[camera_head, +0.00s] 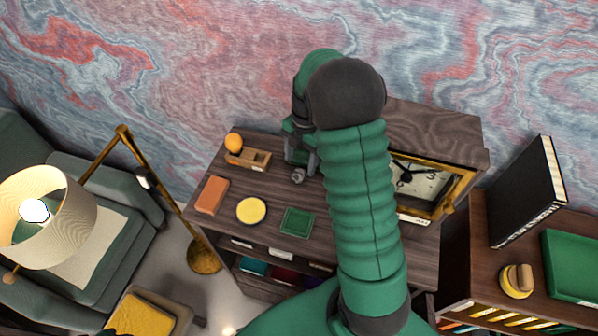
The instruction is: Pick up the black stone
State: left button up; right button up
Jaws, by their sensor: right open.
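My right arm reaches up across the middle of the view over the wooden desk (225,185). My right gripper (301,172) points down at the desk top, left of the forearm, and is open. A small dark grey lump (298,177) shows at its fingertips. I cannot tell whether this is the black stone or part of a finger. No other black stone is clearly visible. The forearm hides the middle of the desk. My left gripper is not in view.
A lamp (45,215) is at left.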

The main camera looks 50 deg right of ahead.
aim_at(299, 171)
jog(key=f, duration=0.1)
jog(key=f+p, duration=0.1)
jog(key=f, duration=0.1)
jog(key=shift+s+a+f+p, duration=0.2)
jog(key=shift+a+f+p, duration=0.1)
jog(key=shift+f, duration=0.25)
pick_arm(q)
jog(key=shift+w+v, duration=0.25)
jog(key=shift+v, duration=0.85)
pick_arm(e)
jog(key=shift+w, duration=0.1)
grip_shut()
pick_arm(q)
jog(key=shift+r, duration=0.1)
